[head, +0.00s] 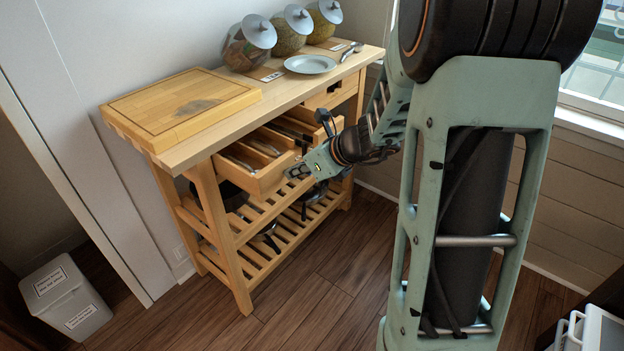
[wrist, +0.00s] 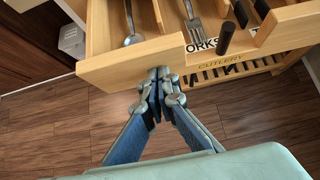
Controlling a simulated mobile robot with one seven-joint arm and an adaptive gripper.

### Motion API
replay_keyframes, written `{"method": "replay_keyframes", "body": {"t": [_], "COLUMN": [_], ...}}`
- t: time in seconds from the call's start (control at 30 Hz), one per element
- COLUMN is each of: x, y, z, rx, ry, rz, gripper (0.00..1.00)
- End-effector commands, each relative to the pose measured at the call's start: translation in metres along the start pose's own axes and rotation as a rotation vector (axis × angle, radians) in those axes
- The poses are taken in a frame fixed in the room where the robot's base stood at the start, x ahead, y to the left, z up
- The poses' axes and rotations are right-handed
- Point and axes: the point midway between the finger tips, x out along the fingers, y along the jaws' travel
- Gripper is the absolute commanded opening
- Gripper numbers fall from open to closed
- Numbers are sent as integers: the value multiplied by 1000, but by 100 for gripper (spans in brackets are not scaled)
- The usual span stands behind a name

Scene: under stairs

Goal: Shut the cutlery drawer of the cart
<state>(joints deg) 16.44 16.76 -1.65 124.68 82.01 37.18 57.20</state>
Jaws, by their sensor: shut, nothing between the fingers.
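The wooden cutlery drawer (head: 268,181) of the cart stands open, pulled out from under the cart's top. Cutlery lies in its compartments. In the wrist view, its wooden wall (wrist: 125,66) is close up, with a spoon (wrist: 131,30) and a fork (wrist: 194,28) behind it. A label reading "CUTLERY" (wrist: 221,63) shows to the right.
The cart's top (head: 275,90) holds a cutting board (head: 165,112), several lidded jars and a plate (head: 310,64). Slatted shelves (head: 245,232) with dark pans lie below. A small white bin (head: 66,302) stands at the left. The floor before the cart is clear.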

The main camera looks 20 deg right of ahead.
Motion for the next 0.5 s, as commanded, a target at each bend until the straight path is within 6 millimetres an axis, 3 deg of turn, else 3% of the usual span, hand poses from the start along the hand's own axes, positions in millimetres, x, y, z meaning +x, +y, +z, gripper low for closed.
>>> {"method": "replay_keyframes", "body": {"t": [0.2,0.5], "x": [46,96], "y": [2,2], "z": [45,94], "rx": [-3,-1], "ry": [-1,-1], "rz": [6,4], "gripper": [0,0]}}
